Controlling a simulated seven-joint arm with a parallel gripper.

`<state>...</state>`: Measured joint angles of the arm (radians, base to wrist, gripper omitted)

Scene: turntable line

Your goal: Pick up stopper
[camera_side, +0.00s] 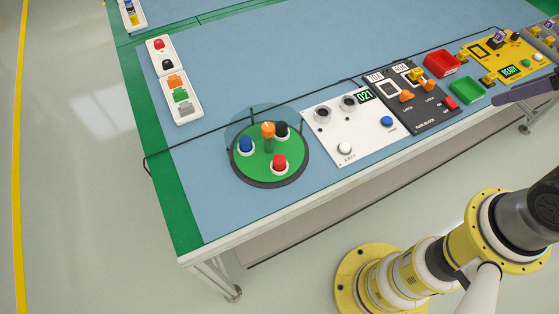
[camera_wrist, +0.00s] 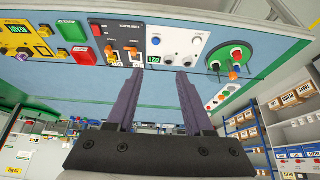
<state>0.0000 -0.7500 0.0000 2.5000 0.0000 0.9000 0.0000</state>
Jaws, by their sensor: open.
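Which piece is the stopper I cannot tell for sure. The green round turntable (camera_side: 248,172) carries a blue-capped piece (camera_side: 246,145), a red-capped piece (camera_side: 279,162) and a black-capped piece (camera_side: 281,130), all upright around a central post with an orange top (camera_side: 268,130). A clear curved guard rises at its back. The turntable is also at upper right in the wrist view (camera_wrist: 221,56). My gripper (camera_wrist: 159,71) is open and empty, its purple fingers apart. In the side view its fingers enter at the right edge (camera_side: 515,92), well away from the turntable.
A white panel (camera_side: 330,143) with knobs and a "021" display stands beside the turntable. Blue table is clear behind.

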